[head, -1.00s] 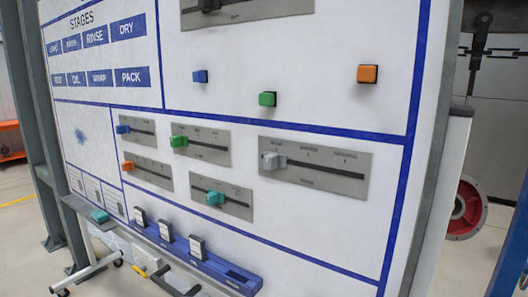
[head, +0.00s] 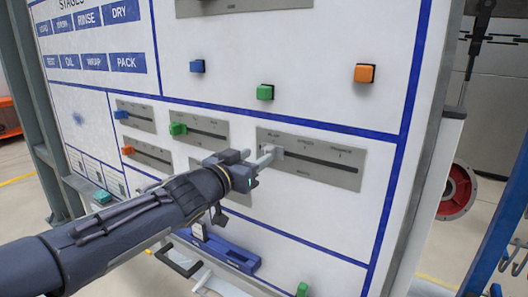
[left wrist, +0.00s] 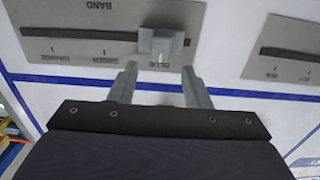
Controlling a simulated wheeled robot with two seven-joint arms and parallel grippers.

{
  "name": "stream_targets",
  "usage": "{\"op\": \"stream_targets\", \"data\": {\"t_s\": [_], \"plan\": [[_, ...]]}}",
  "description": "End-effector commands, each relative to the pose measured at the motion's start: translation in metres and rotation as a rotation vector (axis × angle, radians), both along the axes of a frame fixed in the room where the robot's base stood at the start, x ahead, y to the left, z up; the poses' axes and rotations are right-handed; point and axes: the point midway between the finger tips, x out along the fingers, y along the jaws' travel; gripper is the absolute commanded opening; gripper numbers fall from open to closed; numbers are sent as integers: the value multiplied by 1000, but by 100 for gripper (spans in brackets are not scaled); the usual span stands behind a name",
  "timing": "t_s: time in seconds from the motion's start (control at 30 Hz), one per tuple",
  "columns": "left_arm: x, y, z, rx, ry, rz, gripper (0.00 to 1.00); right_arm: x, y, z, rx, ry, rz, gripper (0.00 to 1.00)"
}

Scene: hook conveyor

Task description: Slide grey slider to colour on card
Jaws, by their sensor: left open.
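The grey slider (head: 277,150) sits at the left end of the slot in its grey plate (head: 325,178) on the white board. In the left wrist view the grey slider (left wrist: 161,43) stands at the end marked BLUE; that plate also reads BAND, GREEN and ORANGE, upside down. My left gripper (head: 265,158) is open in front of the slider. In the left wrist view its two fingers (left wrist: 158,84) point at the slider, one toward either side, apart from it and with nothing between them. I cannot make out a colour card. My right gripper is not in view.
Plates with a blue (head: 121,115), a green (head: 178,129) and an orange slider (head: 128,150) lie to the left. Blue (head: 197,66), green (head: 265,92) and orange (head: 364,73) buttons sit above. A blue rail (head: 235,256) runs below. My left arm hides the lower middle.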

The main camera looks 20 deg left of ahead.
Motion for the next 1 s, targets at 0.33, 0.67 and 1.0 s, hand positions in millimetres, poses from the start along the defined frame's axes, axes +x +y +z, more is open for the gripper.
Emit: {"op": "stream_targets", "data": {"t_s": [0.33, 0.67, 1.0], "plan": [[45, -6, -1, 0, 1, 0, 44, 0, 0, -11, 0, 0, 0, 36], [48, -7, 0, 0, 1, 1, 42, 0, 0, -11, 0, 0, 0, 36], [48, -7, 0, 0, 1, 1, 0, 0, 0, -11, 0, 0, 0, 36]]}}
